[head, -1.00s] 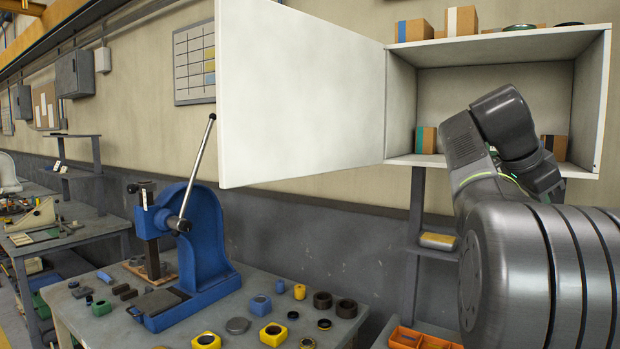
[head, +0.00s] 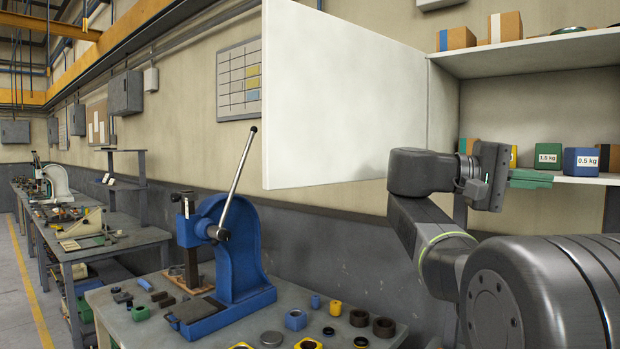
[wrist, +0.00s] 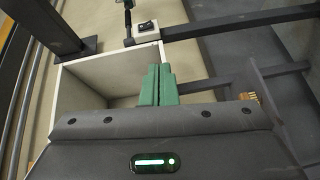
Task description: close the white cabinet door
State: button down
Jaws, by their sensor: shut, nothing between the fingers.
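The white cabinet door (head: 340,100) stands wide open in the head view, reaching left from its hinge side at the cabinet (head: 540,50). My gripper (head: 545,178) is to the right of the door, in front of the cabinet's lower opening. Its green fingers point right and are shut with nothing between them. They appear apart from the door panel. The shut fingers (wrist: 158,84) also show in the wrist view, in front of a pale open box shape whose identity I cannot tell. My arm hides part of the cabinet's lower left corner.
A green 1.5 kg weight (head: 548,156) and a blue 0.5 kg weight (head: 580,161) stand on the cabinet floor. Cartons (head: 457,38) sit on top of it. A blue arbor press (head: 228,250) with a raised lever stands on the bench below left, among several small parts.

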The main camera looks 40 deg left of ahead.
aim_at(338, 95)
jog(key=k+u, duration=0.5)
jog(key=j+u, duration=0.7)
jog(key=i, duration=0.15)
